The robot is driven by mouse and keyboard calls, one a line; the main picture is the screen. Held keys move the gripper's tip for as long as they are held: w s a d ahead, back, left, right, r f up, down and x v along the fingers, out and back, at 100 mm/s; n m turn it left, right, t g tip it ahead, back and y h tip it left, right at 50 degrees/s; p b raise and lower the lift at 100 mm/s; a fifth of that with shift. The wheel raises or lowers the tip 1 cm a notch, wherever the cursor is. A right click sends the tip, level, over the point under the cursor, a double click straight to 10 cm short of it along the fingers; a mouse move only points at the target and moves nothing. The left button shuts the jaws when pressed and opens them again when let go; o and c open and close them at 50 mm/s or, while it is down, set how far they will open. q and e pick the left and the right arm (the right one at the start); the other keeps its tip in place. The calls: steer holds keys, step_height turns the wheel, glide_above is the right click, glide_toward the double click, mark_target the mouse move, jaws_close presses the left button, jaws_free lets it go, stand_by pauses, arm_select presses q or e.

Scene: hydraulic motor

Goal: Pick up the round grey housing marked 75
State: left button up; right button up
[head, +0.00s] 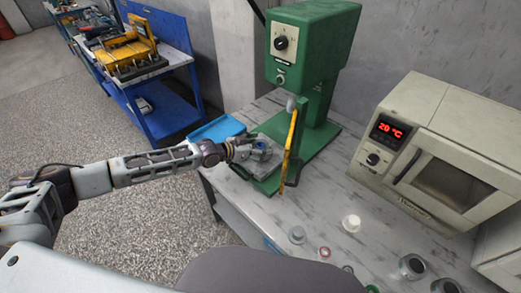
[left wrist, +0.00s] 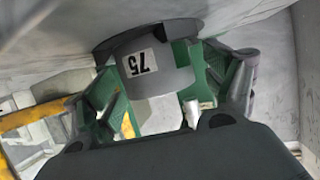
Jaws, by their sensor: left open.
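The round grey housing (left wrist: 165,80) shows in the left wrist view, with a white label reading 75. It lies between the two green-padded fingers of my left gripper (left wrist: 155,72), which is open. A small gap shows on the right of the housing; contact on the left is hard to judge. In the head view my left gripper (head: 248,150) reaches over the base of the green press, and the housing there is mostly hidden or too small to make out. My right gripper is not in view.
The green press (head: 325,45) with its yellow lever (head: 291,147) stands close to the right of my left gripper. A beige oven (head: 455,125) stands at right. A blue tray (head: 213,130) lies at the table's left edge. Several small parts, including a white one (head: 351,223), lie in front.

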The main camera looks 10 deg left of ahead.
arm_select(q)
steer(key=shift+c, duration=0.6)
steer(key=c, duration=1.2)
steer(key=shift+r, duration=0.1)
steer(key=shift+c, duration=0.2)
steer(key=shift+r, duration=0.55)
step_height(320, 180, up, 9)
steer(key=shift+f, duration=0.15)
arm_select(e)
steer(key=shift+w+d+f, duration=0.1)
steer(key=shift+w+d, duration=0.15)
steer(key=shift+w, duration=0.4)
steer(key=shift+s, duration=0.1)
